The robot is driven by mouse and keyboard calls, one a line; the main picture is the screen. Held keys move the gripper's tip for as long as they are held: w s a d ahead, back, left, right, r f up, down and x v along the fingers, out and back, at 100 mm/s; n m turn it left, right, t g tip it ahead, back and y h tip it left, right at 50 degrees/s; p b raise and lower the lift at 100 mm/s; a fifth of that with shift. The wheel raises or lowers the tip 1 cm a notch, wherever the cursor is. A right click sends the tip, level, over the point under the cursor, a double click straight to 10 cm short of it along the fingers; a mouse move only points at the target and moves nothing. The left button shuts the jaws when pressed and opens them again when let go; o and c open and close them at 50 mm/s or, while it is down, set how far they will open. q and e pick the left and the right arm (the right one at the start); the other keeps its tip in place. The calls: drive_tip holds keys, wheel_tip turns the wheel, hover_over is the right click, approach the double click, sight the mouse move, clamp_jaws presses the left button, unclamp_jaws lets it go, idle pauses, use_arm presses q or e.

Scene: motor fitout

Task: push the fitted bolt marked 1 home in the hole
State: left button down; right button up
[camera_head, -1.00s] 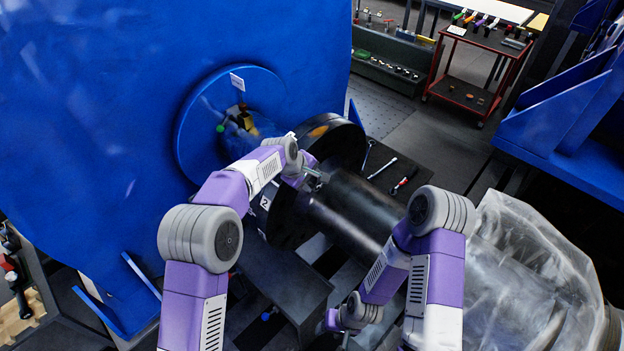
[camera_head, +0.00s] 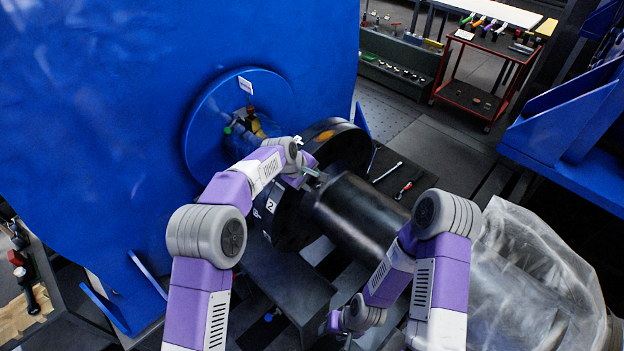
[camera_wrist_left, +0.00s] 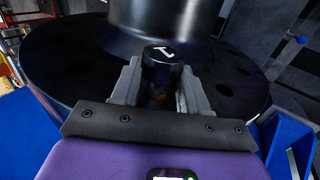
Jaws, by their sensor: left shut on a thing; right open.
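The bolt marked 1 (camera_wrist_left: 163,53) shows its dark head with a white 1 in the left wrist view, between the fingers of my left gripper (camera_wrist_left: 158,82), which is shut on it. The bolt is at the rim of the black flange (camera_wrist_left: 75,75); its shank and the hole are hidden. In the head view my left gripper (camera_head: 313,178) is at the near face of the flange (camera_head: 285,222), beside the black cylinder (camera_head: 360,217). My right gripper (camera_head: 348,339) is low at the bottom edge, empty and away from the flange; its fingers are barely visible.
A blue housing with a round blue plate (camera_head: 205,120) stands behind the flange. Tools (camera_head: 408,188) lie on a dark surface to the right. A plastic-covered object (camera_head: 520,270) is at lower right. Several empty holes show in the flange in the wrist view.

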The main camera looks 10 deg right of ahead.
use_arm(q)
drive_tip(key=shift+w+a+r+p, duration=0.2)
drive_tip(key=shift+w+a+p, duration=0.35)
drive_tip(key=shift+w, duration=0.2)
drive_tip(key=shift+c, duration=2.4)
unclamp_jaws()
drive_tip(key=shift+f, duration=0.1)
drive_tip(key=shift+s+a+f, duration=0.1)
drive_tip(key=shift+f, duration=0.1)
drive_tip(key=b+v, duration=0.1)
drive_tip(key=v, duration=0.7)
drive_tip(key=shift+d, duration=0.25)
drive_tip(key=shift+d+r, duration=0.1)
